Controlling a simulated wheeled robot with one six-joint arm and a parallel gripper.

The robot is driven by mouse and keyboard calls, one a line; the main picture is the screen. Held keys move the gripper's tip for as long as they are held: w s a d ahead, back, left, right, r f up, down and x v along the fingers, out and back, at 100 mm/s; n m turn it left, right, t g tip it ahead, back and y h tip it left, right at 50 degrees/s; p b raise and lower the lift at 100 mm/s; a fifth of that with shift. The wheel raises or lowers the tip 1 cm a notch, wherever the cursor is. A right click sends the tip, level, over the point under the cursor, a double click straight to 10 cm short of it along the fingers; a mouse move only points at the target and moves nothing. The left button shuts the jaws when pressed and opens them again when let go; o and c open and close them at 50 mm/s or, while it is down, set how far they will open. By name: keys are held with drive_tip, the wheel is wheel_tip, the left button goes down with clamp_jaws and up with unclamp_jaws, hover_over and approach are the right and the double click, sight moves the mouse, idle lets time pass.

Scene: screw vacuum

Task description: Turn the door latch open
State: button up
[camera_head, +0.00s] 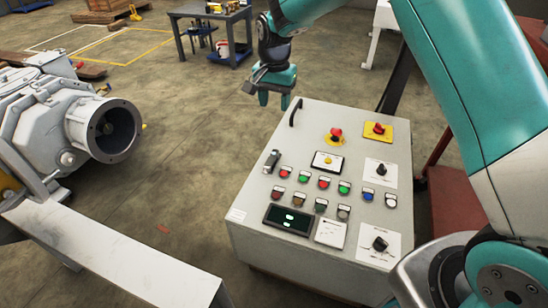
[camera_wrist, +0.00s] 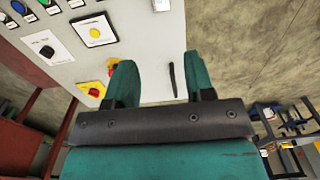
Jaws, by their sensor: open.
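The control cabinet (camera_head: 240,235) has a sloped grey panel. A small dark metal latch-like piece (camera_head: 271,161) sits on the panel's left part. A black bar handle (camera_head: 295,112) is at the panel's far left corner; it also shows in the wrist view (camera_wrist: 172,78). I cannot tell for sure which of these is the door latch. My gripper (camera_head: 275,98) is open and empty beyond the cabinet's far left corner, apart from the handle in the picture. In the wrist view its two teal fingers (camera_wrist: 161,80) stand apart with the black handle showing between them.
The panel carries several buttons, a red emergency knob (camera_head: 336,134), another on a yellow plate (camera_head: 378,130), black rotary switches (camera_head: 380,244) and a display (camera_head: 288,220). A grey machine (camera_head: 45,130) stands at left. A workbench (camera_head: 208,18) is behind.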

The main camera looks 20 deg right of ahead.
sight(274, 152)
wheel_tip(274, 152, down, 17)
drive_tip(key=b, duration=0.5)
drive_tip(key=shift+r, duration=0.1)
clamp_jaws()
